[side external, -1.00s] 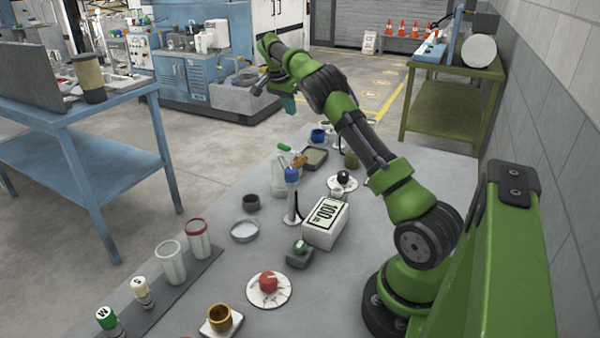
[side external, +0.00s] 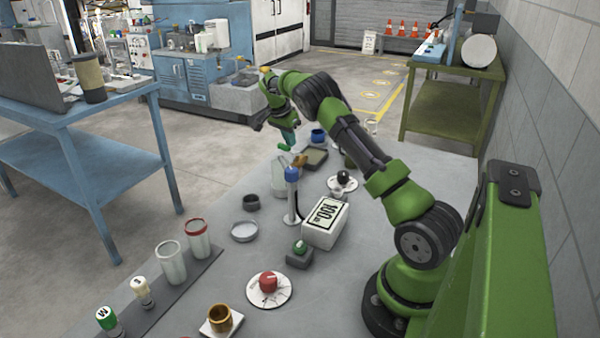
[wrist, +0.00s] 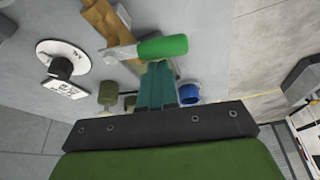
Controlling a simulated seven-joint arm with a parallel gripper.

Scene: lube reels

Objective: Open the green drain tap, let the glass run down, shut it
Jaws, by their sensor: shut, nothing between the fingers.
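The green drain tap handle (side external: 283,147) is above the tall clear glass (side external: 279,182) on the bench. In the wrist view the green handle (wrist: 163,46) is a rounded grip on a grey lever, lying crosswise just ahead of my fingertips. My gripper (side external: 290,146) has its teal fingers shut and empty, pointing down beside the handle. The shut fingers (wrist: 157,68) show in the wrist view; I cannot tell whether they touch the handle. The liquid level in the glass is too small to tell.
A white block marked 100 (side external: 325,222), a white dial with a black knob (side external: 343,183), a dark tray (side external: 315,158) and a blue cup (side external: 318,135) are nearby.

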